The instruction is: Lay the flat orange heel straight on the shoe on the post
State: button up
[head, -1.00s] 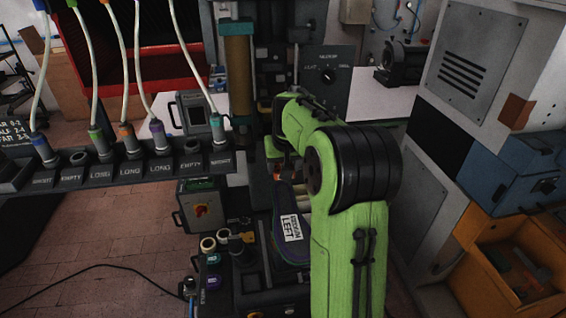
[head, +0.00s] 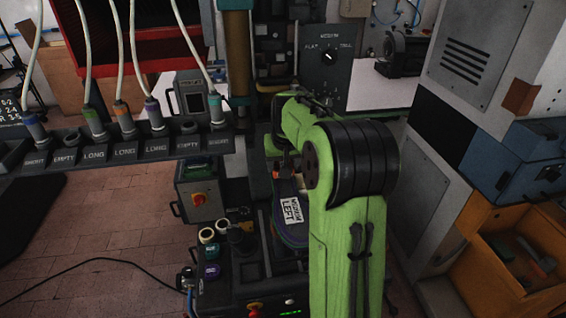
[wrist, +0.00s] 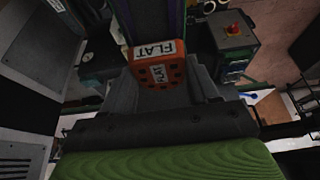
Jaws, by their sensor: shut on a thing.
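The orange heel (wrist: 158,72), marked FLAT, sits between the dark fingers of my gripper (wrist: 158,84) in the wrist view, and the gripper is shut on it. The shoe (head: 290,225) on the post shows its dark sole with a purple edge and a MEDIUM LEFT label in the head view. In the wrist view the purple-edged shoe (wrist: 157,18) lies just beyond the heel, roughly in line with it. I cannot tell whether heel and shoe touch. In the head view my green arm hides most of the gripper and part of the shoe.
A dial panel (head: 328,58) marked FLAT, MEDIUM, TALL stands behind the arm. A rack (head: 120,150) with several corded plugs is at left. A control box (head: 203,190) with a red knob stands left of the shoe. Grey and blue cabinets and an orange bin (head: 515,255) are at right.

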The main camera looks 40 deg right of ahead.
jog(key=shift+f+b, duration=0.45)
jog(key=shift+f, duration=0.05)
jog(key=o, duration=1.2)
jog(key=shift+c, duration=0.2)
jog(key=p+v, duration=0.1)
jog(key=v, duration=1.5)
jog(key=shift+p, duration=0.35)
jog(key=shift+f, duration=0.1)
